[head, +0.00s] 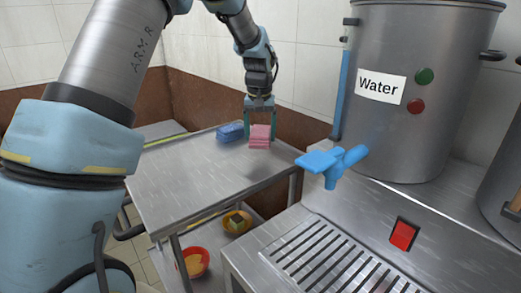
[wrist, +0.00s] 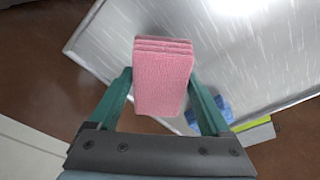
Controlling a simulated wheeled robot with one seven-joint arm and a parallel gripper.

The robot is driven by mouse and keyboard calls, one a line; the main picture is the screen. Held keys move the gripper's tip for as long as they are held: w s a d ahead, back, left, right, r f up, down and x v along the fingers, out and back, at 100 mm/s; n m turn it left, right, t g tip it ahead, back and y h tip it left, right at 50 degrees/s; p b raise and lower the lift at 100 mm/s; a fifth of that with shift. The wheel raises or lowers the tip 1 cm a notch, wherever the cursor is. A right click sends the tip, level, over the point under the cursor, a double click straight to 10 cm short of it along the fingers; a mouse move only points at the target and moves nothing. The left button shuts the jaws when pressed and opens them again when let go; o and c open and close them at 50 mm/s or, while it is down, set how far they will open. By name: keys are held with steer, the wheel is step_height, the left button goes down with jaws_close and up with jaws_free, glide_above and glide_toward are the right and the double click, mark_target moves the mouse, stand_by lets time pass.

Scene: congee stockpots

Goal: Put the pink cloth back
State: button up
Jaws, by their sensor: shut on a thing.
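The pink cloth (head: 260,136) is a folded, layered block. My gripper (head: 260,122) is shut on it, with one green finger on each side, at the far end of the steel table (head: 190,180). In the wrist view the pink cloth (wrist: 163,80) sits between the fingers of my gripper (wrist: 161,95), and the table shows beyond it. I cannot tell whether the cloth touches the tabletop or is just above it. A blue cloth (head: 230,132) lies on the table just left of the pink cloth; it is partly hidden behind a finger in the wrist view (wrist: 222,107).
A large steel pot (head: 395,130) labelled "Water" with a blue tap (head: 333,162) stands at right, beside a slatted drain (head: 320,255). Red (head: 192,263) and orange (head: 237,222) bowls sit on a lower shelf. The near tabletop is clear. A tiled wall stands behind.

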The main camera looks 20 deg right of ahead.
mark_target(260, 158)
steer(key=shift+f+p, duration=0.45)
steer(key=shift+f, duration=2.15)
steer(key=shift+f, duration=0.2)
steer(key=o, duration=1.1)
steer(key=shift+r, duration=0.15)
